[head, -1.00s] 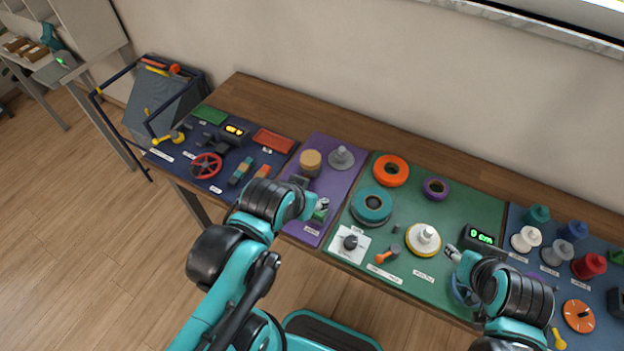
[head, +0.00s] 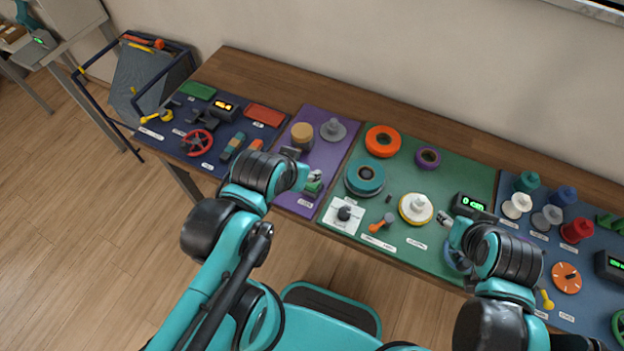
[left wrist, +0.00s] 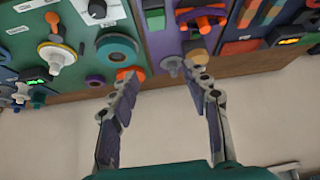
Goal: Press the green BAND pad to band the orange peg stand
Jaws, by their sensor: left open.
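My left gripper (head: 314,177) hovers over the front of the purple board (head: 325,152). In the left wrist view it is open and empty (left wrist: 160,76). A small green pad (head: 313,190) lies beside its fingertips in the head view; a green block also shows in the wrist view (left wrist: 153,17). Another flat green pad (head: 198,90) lies at the back of the navy board. I cannot read which is marked BAND. An orange piece (left wrist: 206,19) shows on the purple board in the wrist view; my arm partly hides that area in the head view. My right gripper (head: 446,219) is near a white spool, jaws unclear.
A tan cylinder (head: 302,134) and a grey peg (head: 333,128) stand behind my left gripper. The green board holds an orange ring (head: 382,140), a teal spool (head: 365,176) and a white spool (head: 416,207). A red pad (head: 264,115) is on the navy board.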

